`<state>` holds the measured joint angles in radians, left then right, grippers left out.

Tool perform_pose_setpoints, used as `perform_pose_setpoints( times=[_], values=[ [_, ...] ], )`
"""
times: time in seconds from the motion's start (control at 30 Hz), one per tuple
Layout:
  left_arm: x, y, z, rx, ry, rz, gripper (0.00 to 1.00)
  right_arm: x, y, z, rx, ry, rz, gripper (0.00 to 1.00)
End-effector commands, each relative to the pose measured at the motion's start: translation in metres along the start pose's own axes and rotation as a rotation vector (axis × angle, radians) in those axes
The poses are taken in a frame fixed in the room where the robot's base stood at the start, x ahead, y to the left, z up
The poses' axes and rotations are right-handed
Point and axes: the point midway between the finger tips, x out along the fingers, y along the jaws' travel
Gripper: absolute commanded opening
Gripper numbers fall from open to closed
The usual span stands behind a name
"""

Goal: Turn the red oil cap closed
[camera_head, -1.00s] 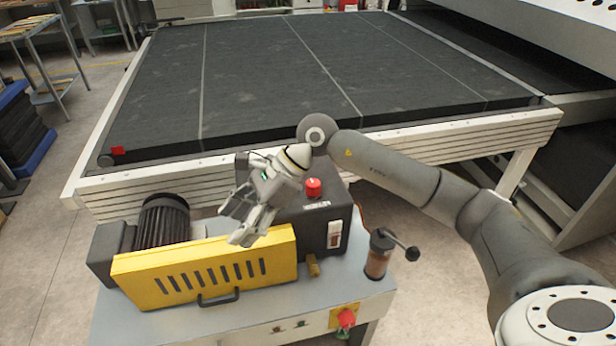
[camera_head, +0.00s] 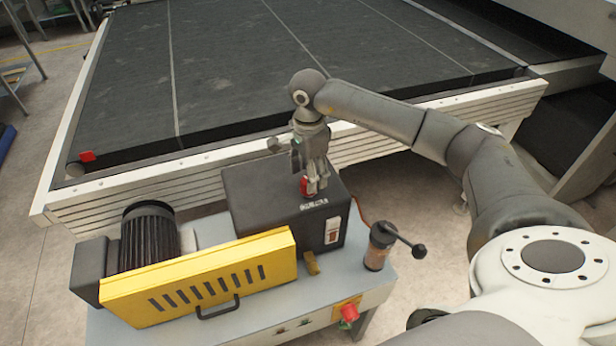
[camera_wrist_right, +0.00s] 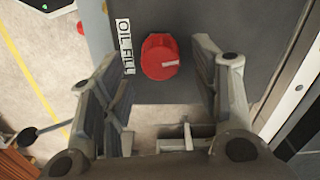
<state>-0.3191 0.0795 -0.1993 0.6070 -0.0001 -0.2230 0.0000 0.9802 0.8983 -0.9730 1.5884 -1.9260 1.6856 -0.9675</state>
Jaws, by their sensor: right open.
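The red oil cap (camera_head: 305,187) sits on top of the dark box (camera_head: 262,201) beside a white label. In the right wrist view the red cap (camera_wrist_right: 158,56) shows a pale mark pointing to the picture's right. My right gripper (camera_head: 311,187) points down at the cap. Its fingers are open, one on each side of the cap in the right wrist view, with visible gaps. I cannot tell how far down along the cap the fingertips reach. In the head view the fingers hide part of the cap. My left gripper is not in view.
A yellow guard (camera_head: 200,280) and a black motor (camera_head: 148,235) stand left of the box. A crank handle on a cylinder (camera_head: 380,248) stands right of it. A red knob (camera_head: 348,312) is on the bench front. The wide conveyor bed (camera_head: 240,75) lies behind.

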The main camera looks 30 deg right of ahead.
Motion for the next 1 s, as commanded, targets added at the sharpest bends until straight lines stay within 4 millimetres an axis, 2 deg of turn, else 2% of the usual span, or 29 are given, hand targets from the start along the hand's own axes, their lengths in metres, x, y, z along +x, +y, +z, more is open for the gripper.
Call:
perform_pose_setpoints(
  times=[0.2, 0.33, 0.57, 0.93, 1.0],
  values=[
    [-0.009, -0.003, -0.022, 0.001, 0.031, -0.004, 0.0, 0.027, 0.001, 0.0, -0.001, -0.001, 0.002, 0.56],
    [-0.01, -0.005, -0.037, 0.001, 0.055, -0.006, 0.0, 0.033, 0.0, 0.0, 0.0, -0.001, 0.0, 0.56],
    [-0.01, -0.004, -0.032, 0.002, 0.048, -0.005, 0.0, 0.034, 0.0, 0.0, -0.001, -0.001, -0.001, 0.56],
    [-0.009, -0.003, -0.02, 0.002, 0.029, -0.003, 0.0, 0.033, 0.0, 0.0, -0.001, -0.001, 0.0, 0.11],
    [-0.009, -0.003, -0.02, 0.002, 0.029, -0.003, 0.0, 0.033, 0.0, 0.0, 0.0, -0.001, 0.0, 0.1]
  ],
)
